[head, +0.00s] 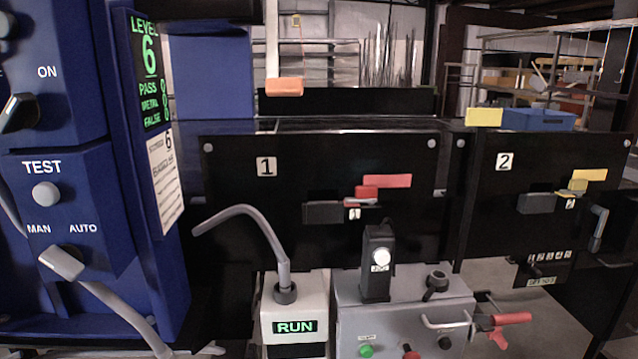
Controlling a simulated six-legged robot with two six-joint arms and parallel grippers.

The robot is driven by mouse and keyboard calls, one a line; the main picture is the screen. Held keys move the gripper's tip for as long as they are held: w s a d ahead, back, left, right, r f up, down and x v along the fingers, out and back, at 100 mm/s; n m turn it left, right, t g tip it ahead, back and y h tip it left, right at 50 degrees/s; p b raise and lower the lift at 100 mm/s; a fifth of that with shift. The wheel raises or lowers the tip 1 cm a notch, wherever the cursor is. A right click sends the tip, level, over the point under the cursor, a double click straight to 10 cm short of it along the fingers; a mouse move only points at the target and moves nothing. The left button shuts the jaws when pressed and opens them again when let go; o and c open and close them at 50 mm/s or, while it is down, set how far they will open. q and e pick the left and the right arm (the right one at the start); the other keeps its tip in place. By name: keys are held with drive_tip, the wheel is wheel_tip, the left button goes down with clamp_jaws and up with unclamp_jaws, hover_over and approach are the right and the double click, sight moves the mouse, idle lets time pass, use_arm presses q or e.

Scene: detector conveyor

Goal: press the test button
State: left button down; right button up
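The test button (46,193) is a round pale-grey knob on the blue control cabinet (85,160) at the left of the head view. It sits under the white word TEST and above the words MAN and AUTO. Its face is unobstructed, and nothing touches it. Neither of my grippers can be made out in this view.
Below the button, a grey selector handle (62,262) and a pale curved bar stick out. A bent grey lever (240,212) rises from the RUN box (296,310). A grey box (400,315) with small controls stands beside it. Black panels 1 (250,210) and 2 (485,210) stand behind.

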clamp_jaws()
idle(1.4)
